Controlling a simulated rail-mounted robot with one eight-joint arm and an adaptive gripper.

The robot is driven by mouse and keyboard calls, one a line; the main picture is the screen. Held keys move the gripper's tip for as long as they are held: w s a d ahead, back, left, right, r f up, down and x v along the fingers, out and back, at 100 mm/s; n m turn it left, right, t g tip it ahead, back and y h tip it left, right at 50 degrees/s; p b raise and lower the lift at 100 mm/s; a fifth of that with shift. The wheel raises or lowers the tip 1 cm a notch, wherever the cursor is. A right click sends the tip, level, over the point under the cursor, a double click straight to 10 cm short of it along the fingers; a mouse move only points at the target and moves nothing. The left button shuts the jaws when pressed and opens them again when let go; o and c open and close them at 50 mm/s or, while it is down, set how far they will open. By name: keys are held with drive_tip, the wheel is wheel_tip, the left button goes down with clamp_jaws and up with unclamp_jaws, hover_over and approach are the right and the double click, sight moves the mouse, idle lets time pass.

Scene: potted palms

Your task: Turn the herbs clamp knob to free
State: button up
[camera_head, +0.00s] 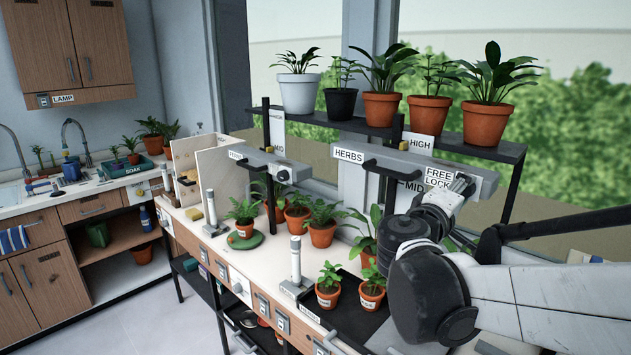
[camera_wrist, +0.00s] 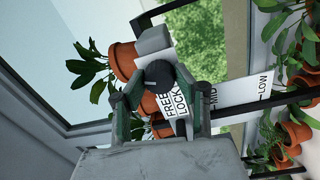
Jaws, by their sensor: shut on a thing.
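The herbs lamp bar (camera_head: 480,185) is a grey housing labelled HERBS, with a dark front handle, high over the bench. Its right end bears a FREE / LOCK label (camera_head: 438,177), which also shows in the wrist view (camera_wrist: 174,104). The dark round clamp knob (camera_wrist: 159,74) sits beside that label. My gripper (camera_head: 460,188) is at this end of the bar. In the wrist view its two fingers (camera_wrist: 161,78) stand on either side of the knob, shut on it. In the head view my gripper mostly hides the knob. I cannot tell which word it points to.
A shelf (camera_head: 380,128) with several potted plants runs close behind the bar. A HIGH / MID / LOW scale (camera_wrist: 225,97) stands behind the clamp. Potted herbs (camera_head: 372,290) stand on the bench below. A second, similar bar (camera_head: 262,165) is to the left.

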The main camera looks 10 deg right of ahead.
drive_tip(key=n, duration=0.4)
drive_tip(key=shift+n, duration=0.3)
idle(0.3)
drive_tip(key=o, duration=1.1)
drive_tip(key=shift+v, duration=6.05)
drive_tip(key=shift+s+d, duration=0.1)
